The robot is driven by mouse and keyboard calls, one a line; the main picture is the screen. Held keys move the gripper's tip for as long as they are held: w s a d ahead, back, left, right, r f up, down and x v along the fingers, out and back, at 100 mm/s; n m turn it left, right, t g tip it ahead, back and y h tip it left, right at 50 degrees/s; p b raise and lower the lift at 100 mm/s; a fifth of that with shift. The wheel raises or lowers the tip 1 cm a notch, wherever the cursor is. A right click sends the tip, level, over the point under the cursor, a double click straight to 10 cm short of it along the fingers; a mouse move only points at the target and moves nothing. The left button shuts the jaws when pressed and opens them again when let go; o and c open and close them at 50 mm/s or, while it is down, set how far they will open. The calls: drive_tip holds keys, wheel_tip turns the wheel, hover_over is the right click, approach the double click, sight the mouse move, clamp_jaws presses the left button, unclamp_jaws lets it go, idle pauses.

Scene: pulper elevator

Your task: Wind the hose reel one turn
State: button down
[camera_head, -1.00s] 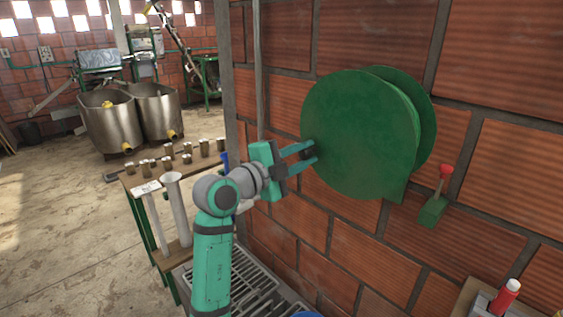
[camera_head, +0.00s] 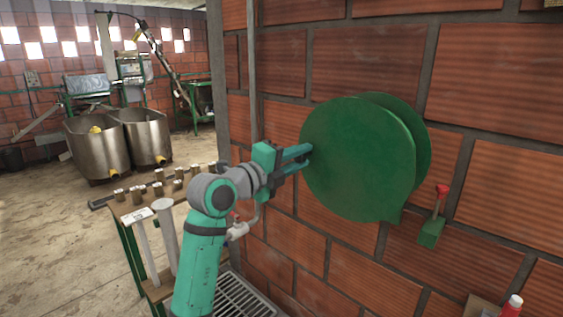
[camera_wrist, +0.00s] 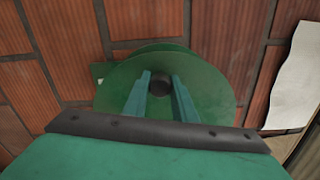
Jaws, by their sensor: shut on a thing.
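The hose reel (camera_head: 360,165) is a green drum with two round flanges on the brick wall, right of centre in the head view. It also fills the middle of the wrist view (camera_wrist: 205,85). My gripper (camera_head: 306,152) is at the left edge of the reel's front flange. In the wrist view its two teal fingers (camera_wrist: 160,88) are shut on a dark round knob (camera_wrist: 159,84) on the flange. In the head view the fingers hide the knob. Any hose on the drum is hidden by the flange.
A green wall box with a red-topped lever (camera_head: 433,225) is right of the reel. A floor grate (camera_head: 245,297) lies below. A pale sheet (camera_wrist: 296,75) shows in the wrist view.

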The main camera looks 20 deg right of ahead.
drive_tip(key=shift+d+r, duration=0.1)
drive_tip(key=shift+r, duration=0.05)
idle(0.3)
drive_tip(key=c, duration=1.5)
unclamp_jaws()
drive_tip(key=shift+s, duration=0.1)
drive_tip(key=shift+o, duration=0.2)
drive_tip(key=v, duration=1.1)
